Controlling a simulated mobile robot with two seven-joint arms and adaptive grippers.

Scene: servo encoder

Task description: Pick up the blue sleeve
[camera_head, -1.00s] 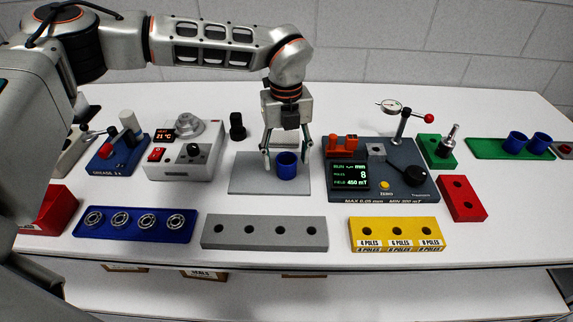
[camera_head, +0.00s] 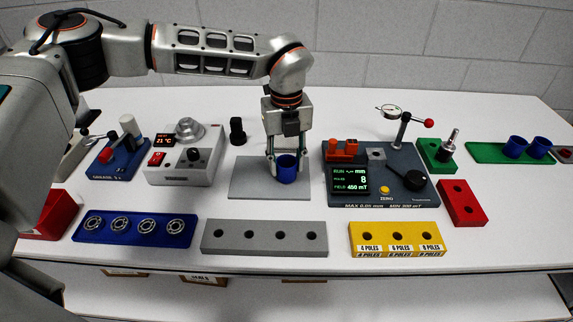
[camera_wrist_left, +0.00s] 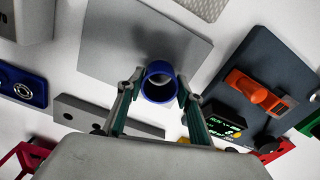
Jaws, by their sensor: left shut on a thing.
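The blue sleeve (camera_head: 286,174) stands upright on the grey plate (camera_head: 245,178) in the middle of the table. My left gripper (camera_head: 287,168) comes down over it from above, with its fingers on either side of the sleeve. In the left wrist view the sleeve (camera_wrist_left: 158,97) sits between the two fingertips (camera_wrist_left: 160,90), which close on its wall. I cannot tell any gap between the sleeve and the plate. My right gripper is not in view.
Two more blue sleeves (camera_head: 516,147) stand on a green tray (camera_head: 482,152) at the right. A measuring station (camera_head: 394,186) is right of the plate, a heater box (camera_head: 180,173) left. A grey block with holes (camera_head: 265,251) and a blue bearing tray (camera_head: 134,240) lie in front.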

